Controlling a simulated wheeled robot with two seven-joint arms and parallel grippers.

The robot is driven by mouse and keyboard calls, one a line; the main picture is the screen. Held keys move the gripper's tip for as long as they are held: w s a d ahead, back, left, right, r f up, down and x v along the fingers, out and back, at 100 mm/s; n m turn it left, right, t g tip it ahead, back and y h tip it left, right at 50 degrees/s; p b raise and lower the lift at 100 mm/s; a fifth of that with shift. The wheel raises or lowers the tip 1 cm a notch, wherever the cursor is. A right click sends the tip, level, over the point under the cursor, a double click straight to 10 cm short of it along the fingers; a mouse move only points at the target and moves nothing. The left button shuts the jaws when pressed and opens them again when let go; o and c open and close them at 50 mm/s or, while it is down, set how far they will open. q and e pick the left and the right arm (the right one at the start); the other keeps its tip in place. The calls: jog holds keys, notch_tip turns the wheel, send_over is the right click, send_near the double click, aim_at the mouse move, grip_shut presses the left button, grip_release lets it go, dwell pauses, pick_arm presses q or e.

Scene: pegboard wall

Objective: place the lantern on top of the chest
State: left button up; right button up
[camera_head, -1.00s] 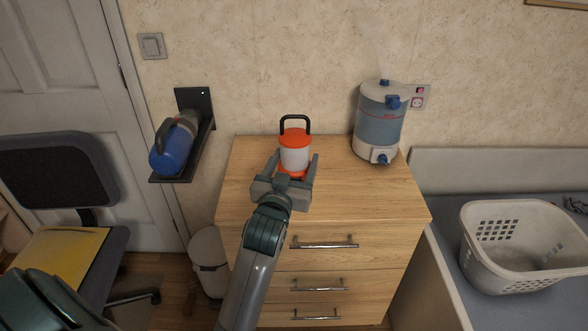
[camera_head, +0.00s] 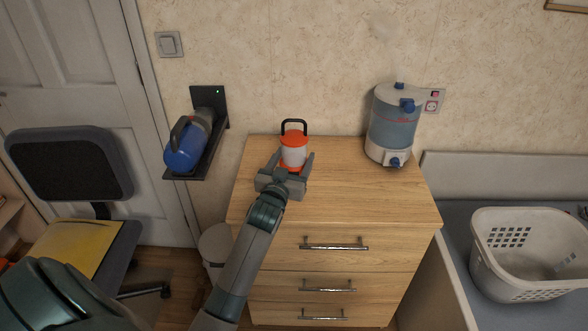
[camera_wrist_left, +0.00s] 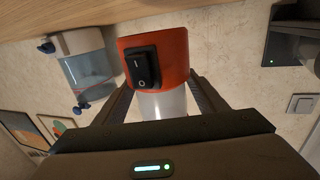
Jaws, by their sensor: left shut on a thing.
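The lantern (camera_head: 294,153) has an orange top and base, a white middle and a black handle. My left gripper (camera_head: 289,168) is shut on it from the front, a finger on each side. The lantern is upright at the back left of the wooden chest's top (camera_head: 350,195). I cannot tell whether its base touches the wood. In the left wrist view, which looks upside down, the lantern's orange base with a black switch (camera_wrist_left: 142,68) shows between the fingers. My right gripper is not in view.
A blue and white water dispenser (camera_head: 393,125) stands at the chest's back right. A wall shelf (camera_head: 205,165) with a blue flashlight-like object (camera_head: 186,147) is left of the chest. A white basket (camera_head: 520,290) lies to the right. The chest top's middle and front are clear.

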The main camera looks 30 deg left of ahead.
pick_arm(q)
jog(key=shift+r, duration=0.1)
jog(key=shift+f, duration=0.3)
notch_tip(320, 180, down, 3)
jog(key=shift+r, duration=0.2)
jog(key=shift+f, duration=0.35)
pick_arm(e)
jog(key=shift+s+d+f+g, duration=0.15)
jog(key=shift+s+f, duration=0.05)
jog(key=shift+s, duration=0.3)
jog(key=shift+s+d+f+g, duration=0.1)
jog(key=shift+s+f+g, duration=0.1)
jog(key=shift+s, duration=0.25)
pick_arm(q)
jog(key=shift+f, duration=0.1)
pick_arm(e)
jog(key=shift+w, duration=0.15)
pick_arm(q)
jog(key=o, duration=1.8)
jog(key=shift+f, duration=0.15)
jog(key=shift+s, duration=0.1)
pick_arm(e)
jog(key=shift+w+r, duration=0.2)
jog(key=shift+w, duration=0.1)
